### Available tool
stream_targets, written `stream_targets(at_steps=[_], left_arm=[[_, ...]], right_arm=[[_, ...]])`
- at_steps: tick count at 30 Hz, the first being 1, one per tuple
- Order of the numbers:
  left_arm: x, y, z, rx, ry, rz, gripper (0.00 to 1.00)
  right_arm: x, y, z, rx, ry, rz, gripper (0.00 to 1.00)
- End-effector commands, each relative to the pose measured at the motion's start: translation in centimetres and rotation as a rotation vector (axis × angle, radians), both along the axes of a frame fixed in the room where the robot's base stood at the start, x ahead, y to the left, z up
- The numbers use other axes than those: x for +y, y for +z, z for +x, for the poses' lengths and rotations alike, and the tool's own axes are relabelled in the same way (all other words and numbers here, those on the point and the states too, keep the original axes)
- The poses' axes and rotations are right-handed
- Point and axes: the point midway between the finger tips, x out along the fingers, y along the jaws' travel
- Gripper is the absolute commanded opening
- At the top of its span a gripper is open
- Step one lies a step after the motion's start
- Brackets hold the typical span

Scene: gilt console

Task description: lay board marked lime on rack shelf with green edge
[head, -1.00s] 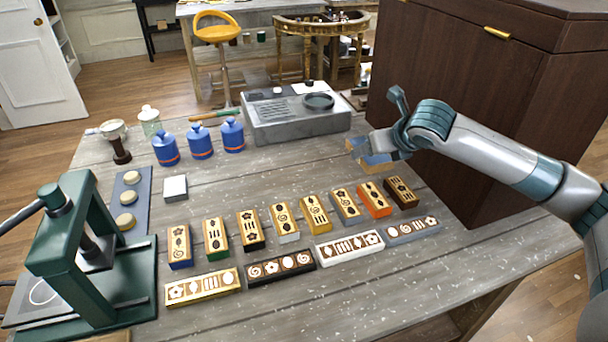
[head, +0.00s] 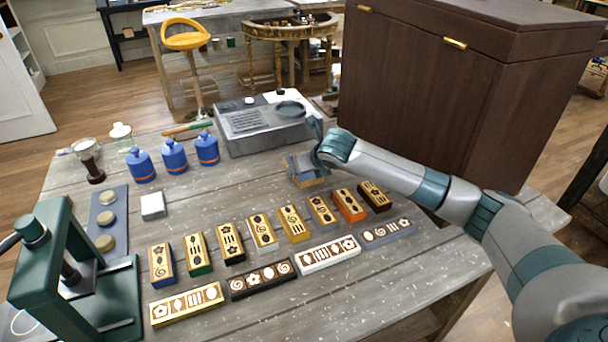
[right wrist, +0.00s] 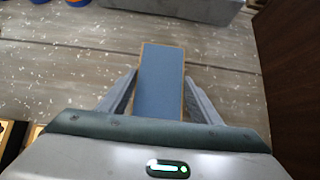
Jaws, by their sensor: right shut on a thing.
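My right gripper (head: 303,162) is shut on a board (head: 306,181) beyond the rows of patterned blocks. In the right wrist view the board (right wrist: 161,80) shows a plain blue-grey face with thin wooden edges, between the two fingers (right wrist: 160,98). No lime mark is visible on it from these angles. I see no rack shelf with a green edge in these frames. My left gripper is out of view.
Patterned blocks, including one with a green side (head: 198,255), stand in rows. A green press (head: 60,265) stands left, blue canisters (head: 174,157) and a grey machine (head: 262,132) behind. A dark cabinet (head: 420,100) rises at the right.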

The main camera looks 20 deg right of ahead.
Motion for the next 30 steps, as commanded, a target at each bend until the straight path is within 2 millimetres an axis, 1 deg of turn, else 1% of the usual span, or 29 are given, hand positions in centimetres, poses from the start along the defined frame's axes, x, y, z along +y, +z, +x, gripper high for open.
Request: stream_targets(at_steps=[3,14,17,21,24,30], left_arm=[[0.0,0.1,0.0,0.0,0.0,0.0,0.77],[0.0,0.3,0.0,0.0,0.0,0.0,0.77],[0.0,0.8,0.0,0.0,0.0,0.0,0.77],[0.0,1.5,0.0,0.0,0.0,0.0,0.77],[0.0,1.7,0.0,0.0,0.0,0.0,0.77],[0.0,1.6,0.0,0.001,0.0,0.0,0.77]], right_arm=[[0.2,-0.2,0.3,-0.001,-0.001,-0.001,0.3],[0.2,-0.5,0.3,0.0,0.0,-0.001,0.3],[0.3,-1.4,0.3,0.002,0.001,0.001,0.3],[0.3,-3.2,0.2,0.003,0.0,0.0,0.3],[0.2,-4.0,0.3,0.0,0.0,-0.001,0.3],[0.2,-4.3,0.3,-0.001,0.001,-0.002,0.3]])
